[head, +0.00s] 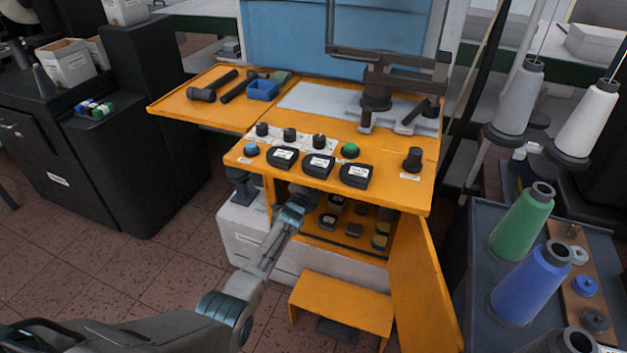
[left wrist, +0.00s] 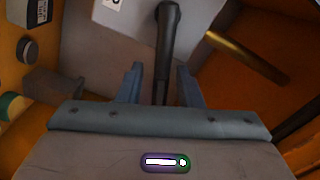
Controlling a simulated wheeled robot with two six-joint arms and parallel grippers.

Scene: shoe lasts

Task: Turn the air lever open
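In the left wrist view a long dark grey lever (left wrist: 166,45), likely the air lever, has a rounded knob at its far end and runs down between my fingers. My left gripper (left wrist: 158,78) is open; its two blue-grey fingers stand on either side of the lever, with a gap visible on each side. In the head view my left gripper (head: 303,193) reaches under the front of the orange machine table (head: 230,122), at the open cabinet below. The lever cannot be made out there. My right gripper is not in view.
The wrist view shows a brass-coloured rod (left wrist: 245,56) right of the lever and orange cabinet walls. In the head view, an open orange door (head: 422,285) stands right of the cabinet and an orange step (head: 343,302) sits below. Shelves inside hold several small parts.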

